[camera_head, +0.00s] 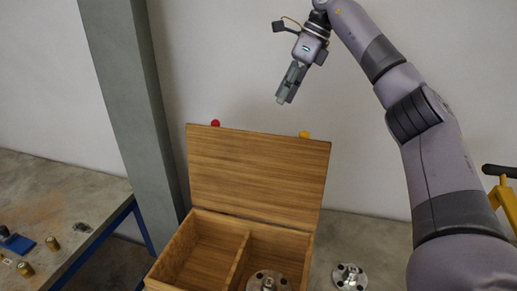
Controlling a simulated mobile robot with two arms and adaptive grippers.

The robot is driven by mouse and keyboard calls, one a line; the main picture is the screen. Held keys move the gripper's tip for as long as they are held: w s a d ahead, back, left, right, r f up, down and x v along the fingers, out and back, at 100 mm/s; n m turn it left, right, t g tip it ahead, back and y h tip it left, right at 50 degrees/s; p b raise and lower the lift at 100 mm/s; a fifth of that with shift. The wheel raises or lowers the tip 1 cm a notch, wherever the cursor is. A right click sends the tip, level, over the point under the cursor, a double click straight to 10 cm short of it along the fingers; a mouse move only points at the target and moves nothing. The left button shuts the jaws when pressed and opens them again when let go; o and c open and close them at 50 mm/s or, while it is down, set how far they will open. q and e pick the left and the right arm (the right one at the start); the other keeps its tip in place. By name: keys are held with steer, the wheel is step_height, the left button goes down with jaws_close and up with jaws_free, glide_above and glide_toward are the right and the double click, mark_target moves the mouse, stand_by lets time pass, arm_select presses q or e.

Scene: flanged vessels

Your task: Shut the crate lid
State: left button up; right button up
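A wooden crate (174,262) stands at the bottom middle with its wooden lid (257,172) raised, leaning up at the back. A divider (238,262) splits the inside into two compartments; the left one looks empty in the part I see. A metal flanged part (267,282) shows at the bottom edge, in the right compartment. My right gripper (284,100) hangs above the lid's top edge, pointing down and left, apart from the lid. Its fingers look close together, but I cannot tell whether they are shut. My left gripper is not in view.
Another metal flange (349,277) lies right of the crate. A grey pillar (138,110) stands behind left. A table (62,190) at left holds a blue item (17,244) and small brass parts (53,244). Red (215,123) and yellow (304,134) knobs show at the lid's top edge.

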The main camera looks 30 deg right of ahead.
mark_target(258, 145)
steer(key=x, duration=0.5)
steer(key=p+x, duration=0.1)
steer(key=x, duration=0.4)
steer(key=p+x, duration=0.1)
steer(key=x, duration=0.4)
steer(key=shift+s+a, duration=0.25)
steer(key=shift+a, duration=0.15)
steer(key=shift+w+f, duration=0.15)
steer(key=shift+f, duration=0.3)
steer(key=shift+c, duration=0.2)
jaws_close()
